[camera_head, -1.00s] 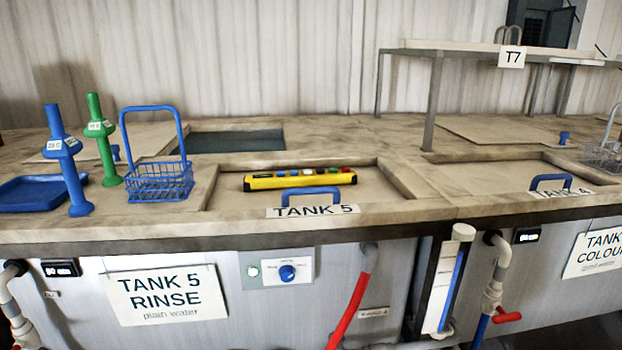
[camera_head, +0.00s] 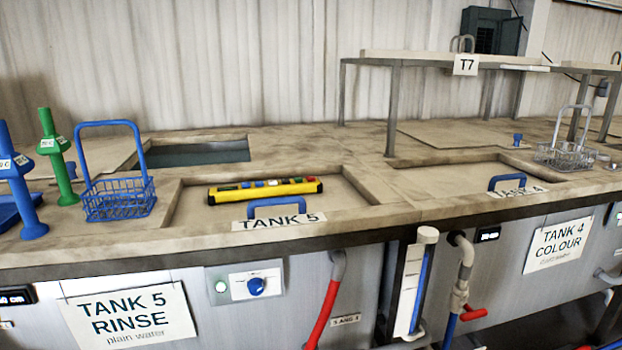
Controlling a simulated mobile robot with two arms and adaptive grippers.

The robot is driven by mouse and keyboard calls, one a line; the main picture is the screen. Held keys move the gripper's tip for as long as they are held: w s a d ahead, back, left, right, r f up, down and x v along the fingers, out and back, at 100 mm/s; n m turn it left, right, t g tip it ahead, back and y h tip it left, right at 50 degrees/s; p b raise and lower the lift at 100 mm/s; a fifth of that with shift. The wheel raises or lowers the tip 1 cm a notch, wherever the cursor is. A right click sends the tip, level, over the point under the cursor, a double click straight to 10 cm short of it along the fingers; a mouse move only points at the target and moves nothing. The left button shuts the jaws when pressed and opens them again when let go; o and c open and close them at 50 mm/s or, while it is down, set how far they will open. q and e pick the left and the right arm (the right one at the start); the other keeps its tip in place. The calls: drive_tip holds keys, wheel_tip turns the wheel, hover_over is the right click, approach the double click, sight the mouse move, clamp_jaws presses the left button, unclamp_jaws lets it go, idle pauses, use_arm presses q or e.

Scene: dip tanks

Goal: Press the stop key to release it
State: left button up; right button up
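A yellow control pendant (camera_head: 265,191) with black ends lies across the recessed lid of tank 5, behind its blue handle (camera_head: 277,203). A row of small keys runs along its top: blue ones, a pale one, and a red key (camera_head: 310,179) and a green one near the right end. The key markings are too small to read, so I cannot tell which is the stop key or whether it is pressed in. Neither of my grippers shows in the view.
A blue wire basket (camera_head: 118,201) stands left of the pendant, with blue and green upright tools (camera_head: 57,160) farther left. A raised shelf marked T7 (camera_head: 466,64) stands at the back right. The tank 4 lid (camera_head: 450,180) lies right, with a grey wire basket (camera_head: 566,155) beyond.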

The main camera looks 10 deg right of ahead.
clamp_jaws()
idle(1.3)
